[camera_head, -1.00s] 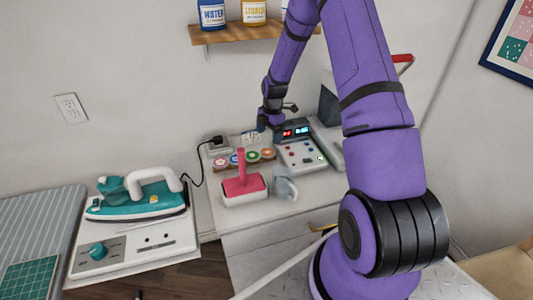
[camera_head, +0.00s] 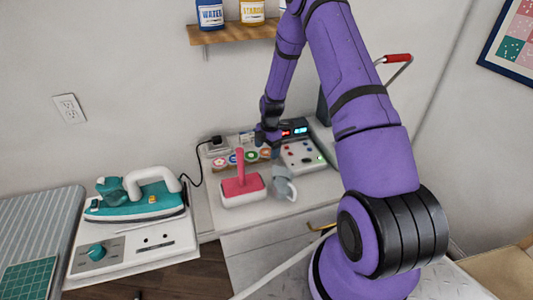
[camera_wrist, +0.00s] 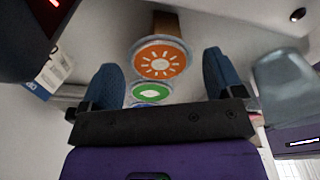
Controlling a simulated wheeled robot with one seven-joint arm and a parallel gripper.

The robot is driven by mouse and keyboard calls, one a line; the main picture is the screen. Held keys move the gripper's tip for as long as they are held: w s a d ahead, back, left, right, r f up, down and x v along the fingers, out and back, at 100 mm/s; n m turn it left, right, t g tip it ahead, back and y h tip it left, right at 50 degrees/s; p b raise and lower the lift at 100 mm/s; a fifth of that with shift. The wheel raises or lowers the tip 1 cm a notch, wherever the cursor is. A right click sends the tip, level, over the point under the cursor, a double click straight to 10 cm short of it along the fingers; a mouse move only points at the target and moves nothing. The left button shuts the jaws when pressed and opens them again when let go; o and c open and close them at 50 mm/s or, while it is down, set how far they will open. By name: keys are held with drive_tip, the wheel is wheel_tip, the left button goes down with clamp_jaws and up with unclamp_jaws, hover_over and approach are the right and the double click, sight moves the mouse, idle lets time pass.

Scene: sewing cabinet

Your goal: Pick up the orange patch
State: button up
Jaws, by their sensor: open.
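The orange patch (camera_wrist: 160,61) is round, with a white sun-like mark and a pale rim. It shows in the wrist view between my two blue fingertips, with a finger apart from it on each side. In the head view it is the rightmost patch (camera_head: 265,153) of a row on the cabinet top, just below my gripper (camera_head: 268,139). My gripper (camera_wrist: 160,62) is open and empty. The green patch (camera_wrist: 151,92) lies beside the orange one, and a blue one is partly hidden by my gripper.
A control box (camera_head: 301,156) with lit displays stands right of the patches. A red-handled block (camera_head: 243,190) and a grey translucent object (camera_head: 283,184) stand in front. A teal iron (camera_head: 137,198) rests at the left. A wall shelf (camera_head: 233,33) is above.

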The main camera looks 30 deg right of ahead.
drive_tip(key=shift+f, duration=0.25)
idle(0.4)
drive_tip(key=c, duration=1.2)
drive_tip(key=shift+c, duration=0.3)
